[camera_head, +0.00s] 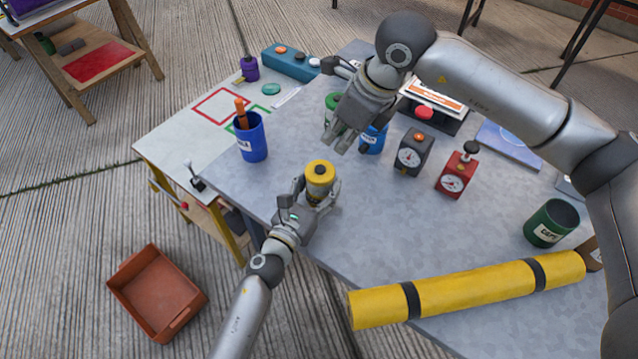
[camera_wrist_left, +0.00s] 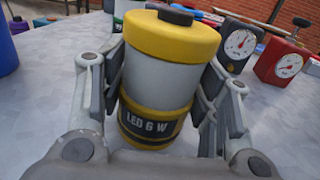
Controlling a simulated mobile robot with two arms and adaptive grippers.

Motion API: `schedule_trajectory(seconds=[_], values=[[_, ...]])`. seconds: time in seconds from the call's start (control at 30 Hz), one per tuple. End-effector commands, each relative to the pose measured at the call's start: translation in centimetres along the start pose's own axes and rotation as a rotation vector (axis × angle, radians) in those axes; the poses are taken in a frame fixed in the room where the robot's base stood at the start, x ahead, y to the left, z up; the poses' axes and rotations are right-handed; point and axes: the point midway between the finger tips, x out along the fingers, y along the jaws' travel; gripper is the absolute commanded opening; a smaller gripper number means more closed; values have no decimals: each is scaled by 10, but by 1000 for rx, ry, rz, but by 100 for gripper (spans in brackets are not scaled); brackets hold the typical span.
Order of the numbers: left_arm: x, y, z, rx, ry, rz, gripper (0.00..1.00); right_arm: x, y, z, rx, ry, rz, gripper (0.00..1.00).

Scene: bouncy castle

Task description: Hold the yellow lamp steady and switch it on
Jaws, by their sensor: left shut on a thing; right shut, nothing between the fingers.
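The yellow lamp (camera_head: 320,174) stands near the front left edge of the grey table. My right gripper (camera_head: 338,138) is shut and empty, above the table, up and to the right of the lamp in the head view. It partly hides a green-topped thing and a blue container behind it.
A blue cup (camera_head: 252,140) with an orange-handled tool stands left of the lamp. A black gauge box (camera_head: 413,153) and a red gauge box (camera_head: 457,176) stand to the right.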

Motion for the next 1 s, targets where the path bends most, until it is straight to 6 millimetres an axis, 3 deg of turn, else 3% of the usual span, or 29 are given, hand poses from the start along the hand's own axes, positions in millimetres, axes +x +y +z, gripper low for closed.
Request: schedule_trajectory(seconds=[0.23, 0.53, 0.77, 1.0], values=[[0, 0, -1, 0, 1, 0, 22, 5, 8, 24, 286, -174, 51, 0], [0, 0, -1, 0, 1, 0, 22, -3, -4, 41, 695, -378, 131, 0], [0, 0, -1, 0, 1, 0, 22, 0, -10, 40, 791, -418, 152, 0], [0, 0, -1, 0, 1, 0, 22, 27, -10, 29, 792, -416, 152, 0]])
